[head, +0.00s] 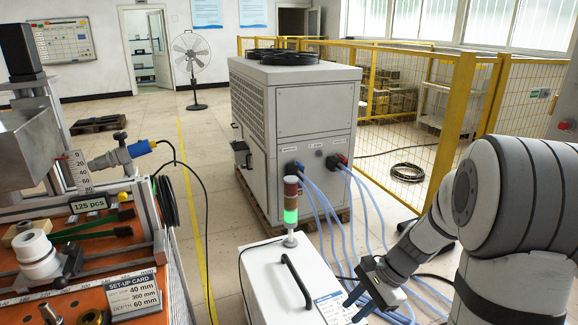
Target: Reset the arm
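My arm comes in from the right side of the head view and bends down to the left. My gripper (356,305) is at the lower middle right, just beside and in front of the white cabinet's right edge. Its two blue fingers point down and left and look spread apart, with nothing visible between them.
A white cabinet (268,285) with a black handle and a lit green signal lamp (291,212) stands left of my gripper. Blue hoses (385,235) run behind my arm from a large grey unit (300,105). An orange workbench (95,240) fills the left. Yellow fencing (455,110) stands behind.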

